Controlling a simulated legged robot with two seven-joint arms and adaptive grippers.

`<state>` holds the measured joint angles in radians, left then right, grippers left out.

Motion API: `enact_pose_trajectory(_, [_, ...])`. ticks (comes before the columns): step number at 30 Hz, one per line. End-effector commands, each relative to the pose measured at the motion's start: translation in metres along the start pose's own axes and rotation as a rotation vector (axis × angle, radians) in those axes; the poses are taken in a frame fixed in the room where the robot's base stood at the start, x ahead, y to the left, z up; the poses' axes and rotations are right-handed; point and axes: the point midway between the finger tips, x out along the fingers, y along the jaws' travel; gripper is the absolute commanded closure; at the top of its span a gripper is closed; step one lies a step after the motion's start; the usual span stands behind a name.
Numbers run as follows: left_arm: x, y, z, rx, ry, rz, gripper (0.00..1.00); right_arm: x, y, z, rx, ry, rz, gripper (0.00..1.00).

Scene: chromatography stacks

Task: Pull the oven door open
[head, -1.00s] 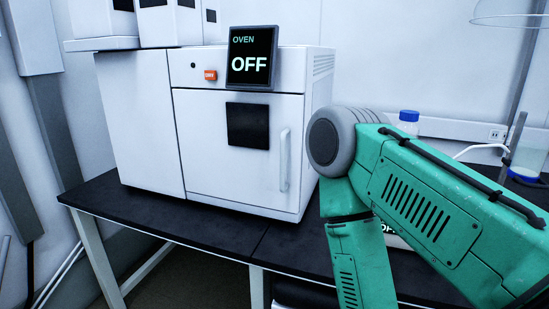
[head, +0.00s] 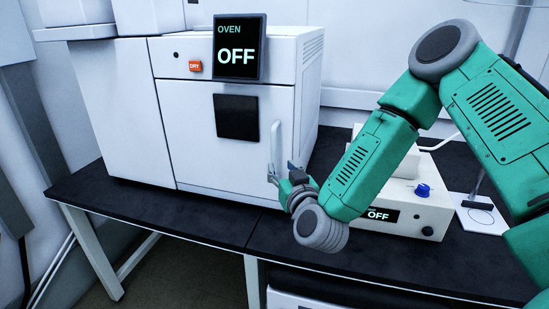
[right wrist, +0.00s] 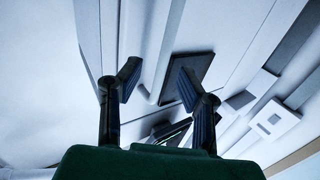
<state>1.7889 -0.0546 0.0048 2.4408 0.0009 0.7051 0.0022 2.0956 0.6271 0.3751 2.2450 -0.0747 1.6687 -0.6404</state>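The white oven (head: 120,110) stands on the black bench, its screen (head: 238,48) reading OFF. Its door (head: 215,165) is shut flush, with a dark window (head: 237,117) and a vertical pale handle (head: 276,143) near the right edge. My right gripper (head: 284,172) is at the lower end of this handle. In the right wrist view the gripper (right wrist: 158,82) has its dark fingers apart. The handle (right wrist: 158,50) shows in the gap between them; I cannot tell whether either finger touches it. My left gripper is not in view.
A white device with a blue knob (head: 422,190) stands on the bench behind and right of my right forearm. A small white stand (head: 482,218) is farther right. The bench (head: 170,208) in front of the oven is clear.

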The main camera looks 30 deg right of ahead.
Motion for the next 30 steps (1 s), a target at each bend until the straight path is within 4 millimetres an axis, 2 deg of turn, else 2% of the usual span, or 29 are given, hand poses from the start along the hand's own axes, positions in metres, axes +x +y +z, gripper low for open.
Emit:
enact_pose_trajectory(3, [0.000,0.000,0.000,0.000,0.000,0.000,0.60,0.024,-0.001,0.000,0.000,0.002,0.002,0.67])
enact_pose_trajectory(9, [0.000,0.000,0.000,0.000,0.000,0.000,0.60,0.050,-0.002,0.000,-0.001,0.000,-0.001,0.67])
enact_pose_trajectory(13, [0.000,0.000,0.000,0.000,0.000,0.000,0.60,0.057,-0.001,0.001,0.000,-0.001,-0.002,0.67])
enact_pose_trajectory(21, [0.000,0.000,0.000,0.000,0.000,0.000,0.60,0.058,0.000,0.001,0.000,-0.002,-0.002,0.67])
enact_pose_trajectory(22, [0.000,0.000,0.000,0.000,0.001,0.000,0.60,0.058,0.000,0.001,0.000,-0.002,-0.002,0.71])
enact_pose_trajectory(24, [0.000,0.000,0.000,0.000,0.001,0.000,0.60,0.058,-0.001,0.001,0.000,-0.002,-0.002,0.96])
enact_pose_trajectory(25, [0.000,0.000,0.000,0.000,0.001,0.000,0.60,0.058,-0.001,0.001,0.000,-0.002,-0.002,1.00])
enact_pose_trajectory(30, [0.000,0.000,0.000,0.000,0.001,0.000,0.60,0.058,-0.001,0.000,-0.001,-0.002,-0.001,1.00])
